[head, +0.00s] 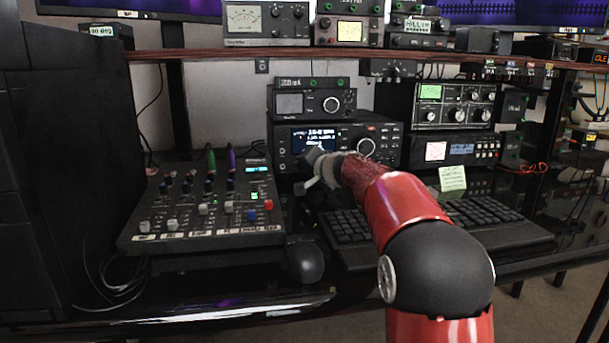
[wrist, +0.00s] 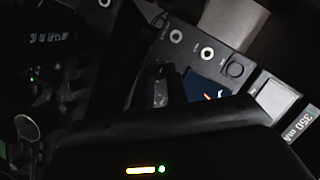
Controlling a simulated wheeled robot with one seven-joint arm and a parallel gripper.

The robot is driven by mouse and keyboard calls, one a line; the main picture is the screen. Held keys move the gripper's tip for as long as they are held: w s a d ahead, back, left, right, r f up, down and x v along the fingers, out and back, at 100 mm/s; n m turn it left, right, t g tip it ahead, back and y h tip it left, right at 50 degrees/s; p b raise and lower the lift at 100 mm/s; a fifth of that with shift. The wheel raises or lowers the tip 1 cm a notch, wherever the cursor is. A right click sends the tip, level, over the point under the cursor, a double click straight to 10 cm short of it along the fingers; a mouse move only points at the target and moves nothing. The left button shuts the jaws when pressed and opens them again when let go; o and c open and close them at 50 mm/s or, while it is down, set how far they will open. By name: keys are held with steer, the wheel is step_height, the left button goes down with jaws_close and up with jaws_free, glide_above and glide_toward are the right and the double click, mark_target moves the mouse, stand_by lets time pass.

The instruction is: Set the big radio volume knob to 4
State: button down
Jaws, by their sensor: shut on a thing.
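The big radio (head: 392,135) is the black unit with a lit blue display, standing behind the mixer and the keyboard. My gripper (head: 318,165) is at the lower part of its front, just below the display. In the wrist view a dark finger of my gripper (wrist: 157,88) lies beside the display (wrist: 200,86). My gripper is shut on a small knob there, taken to be the volume knob. The knob, its pointer and its scale are hidden by the gripper, so its setting cannot be read. The large round dial (head: 366,147) to the right is clear of the gripper.
A mixer (head: 210,205) with faders stands left of my arm. A smaller unit (head: 313,103) sits on top of the radio. More radios stand at the right.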

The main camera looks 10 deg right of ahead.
steer(key=shift+d+f+m+y+b, duration=0.1)
steer(key=shift+f+m+y+b, duration=0.5)
steer(key=shift+b, duration=0.6)
steer(key=shift+r+m+t+b, duration=0.4)
steer(key=shift+r+m+b, duration=0.1)
steer(key=shift+m, duration=0.1)
steer(key=c, duration=1.4)
jaws_free()
steer(key=shift+s, duration=0.1)
steer(key=b+v, duration=0.1)
steer(key=v, duration=0.6)
steer(key=shift+s+d+b, duration=0.1)
steer(key=shift+s+b, duration=0.2)
steer(key=shift+b, duration=0.05)
